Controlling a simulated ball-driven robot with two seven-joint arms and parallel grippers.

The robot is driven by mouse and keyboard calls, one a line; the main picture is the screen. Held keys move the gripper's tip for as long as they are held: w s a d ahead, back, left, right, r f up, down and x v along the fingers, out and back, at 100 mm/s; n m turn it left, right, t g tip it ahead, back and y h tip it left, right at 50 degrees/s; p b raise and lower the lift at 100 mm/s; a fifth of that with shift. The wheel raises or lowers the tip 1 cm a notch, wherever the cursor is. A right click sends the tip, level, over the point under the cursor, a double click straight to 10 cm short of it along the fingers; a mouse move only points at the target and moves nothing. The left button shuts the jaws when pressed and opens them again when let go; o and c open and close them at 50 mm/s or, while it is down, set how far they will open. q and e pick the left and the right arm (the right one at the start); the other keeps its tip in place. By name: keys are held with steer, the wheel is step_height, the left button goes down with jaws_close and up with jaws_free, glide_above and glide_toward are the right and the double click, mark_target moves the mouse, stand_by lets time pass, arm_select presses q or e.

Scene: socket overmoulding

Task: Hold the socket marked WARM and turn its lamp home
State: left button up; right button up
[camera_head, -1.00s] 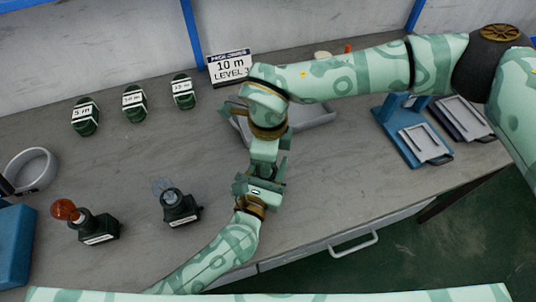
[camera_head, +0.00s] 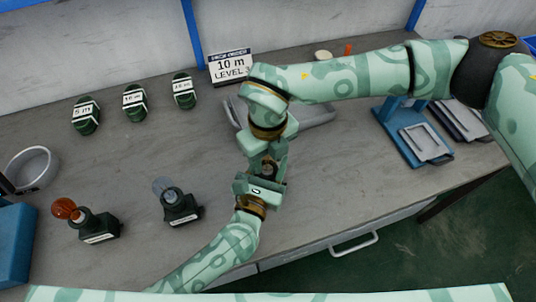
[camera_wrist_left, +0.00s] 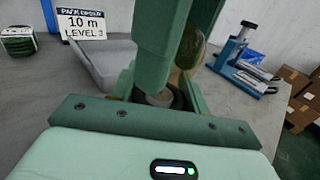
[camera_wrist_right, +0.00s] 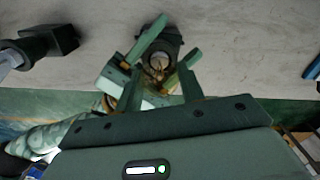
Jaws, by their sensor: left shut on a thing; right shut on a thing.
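A dark socket (camera_head: 268,170) stands between my two grippers at the middle of the table, mostly hidden; it also shows in the right wrist view (camera_wrist_right: 175,40). I cannot read its label. My left gripper (camera_head: 263,178), from below, is shut on the socket, seen close in the left wrist view (camera_wrist_left: 160,98). My right gripper (camera_head: 270,155) comes from above and is shut on the lamp (camera_wrist_right: 158,66), at the socket's mouth. The fingers hide most of the lamp, so how deep it sits cannot be told.
Two more dark sockets stand at left, one with an orange lamp (camera_head: 64,208), one with a clear lamp (camera_head: 165,187). Several dark green labelled pieces (camera_head: 134,102) stand behind. A grey tray (camera_head: 318,113) and a sign (camera_head: 231,66) are beyond the grippers; a blue stand (camera_head: 414,140) is right.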

arm_select(q)
steer(key=shift+s+f, duration=0.1)
steer(key=shift+f, duration=0.15)
arm_select(e)
steer(key=shift+w+r+m, duration=0.15)
steer(key=shift+m, duration=0.25)
steer(key=o, duration=0.9)
steer(key=shift+o, duration=0.4)
